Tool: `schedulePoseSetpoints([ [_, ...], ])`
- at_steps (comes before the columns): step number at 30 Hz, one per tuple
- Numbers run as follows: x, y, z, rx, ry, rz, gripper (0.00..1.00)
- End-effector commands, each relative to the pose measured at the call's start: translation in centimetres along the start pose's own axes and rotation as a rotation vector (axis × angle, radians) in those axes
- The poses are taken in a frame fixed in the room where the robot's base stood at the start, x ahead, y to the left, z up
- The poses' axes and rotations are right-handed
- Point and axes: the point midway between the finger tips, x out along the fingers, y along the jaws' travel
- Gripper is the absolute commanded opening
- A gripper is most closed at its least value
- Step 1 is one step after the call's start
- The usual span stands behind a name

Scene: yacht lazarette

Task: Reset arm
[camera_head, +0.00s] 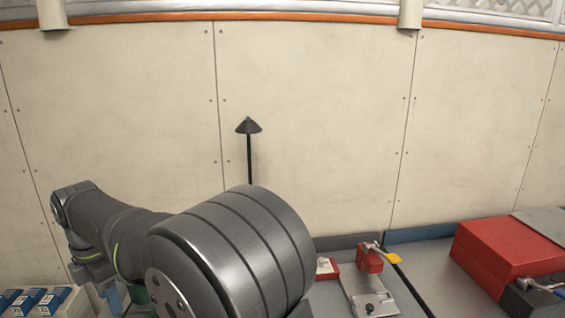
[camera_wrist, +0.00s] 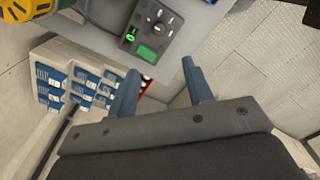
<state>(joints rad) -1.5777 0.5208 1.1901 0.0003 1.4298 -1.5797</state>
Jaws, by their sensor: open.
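In the wrist view my gripper (camera_wrist: 160,66) is open, its two blue-grey fingers spread apart with nothing between them. The left finger overlaps the edge of a rack of blue-and-white packets. In the head view my arm (camera_head: 120,235) reaches to the left, and its big round joint fills the lower middle. My gripper is mostly out of sight there at the lower left, with only a bluish part (camera_head: 114,299) showing. A dark grey box with a green button (camera_wrist: 150,35) lies beyond the fingertips in the wrist view.
The packets (camera_wrist: 78,84) also show at the head view's lower left (camera_head: 40,301). A large red box (camera_head: 510,247) stands right. A red block with a metal lever (camera_head: 369,262) sits centre right. A thin black cone-topped pole (camera_head: 249,150) stands before the panelled wall (camera_head: 310,110).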

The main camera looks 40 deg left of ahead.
Motion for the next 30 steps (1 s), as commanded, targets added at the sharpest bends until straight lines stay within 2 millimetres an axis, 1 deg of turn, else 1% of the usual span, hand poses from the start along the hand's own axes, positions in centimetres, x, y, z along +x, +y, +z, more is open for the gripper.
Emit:
schedulePoseSetpoints([
  [1, -1.1, 0.1, 0.0, 0.000, 0.000, 0.005, 0.47],
  [2, -1.6, 0.0, 0.0, 0.000, 0.000, 0.003, 0.47],
  [3, 0.0, -0.1, 0.0, 0.000, 0.000, -0.005, 0.47],
  [6, 2.2, -0.1, 0.0, 0.000, 0.000, -0.006, 0.47],
  [27, 16.2, -0.1, 0.0, 0.001, 0.000, -0.005, 0.47],
  [28, 16.8, -0.1, 0.0, 0.001, 0.000, -0.005, 0.47],
  [30, 16.3, 0.0, 0.0, 0.065, 0.000, 0.000, 0.47],
])
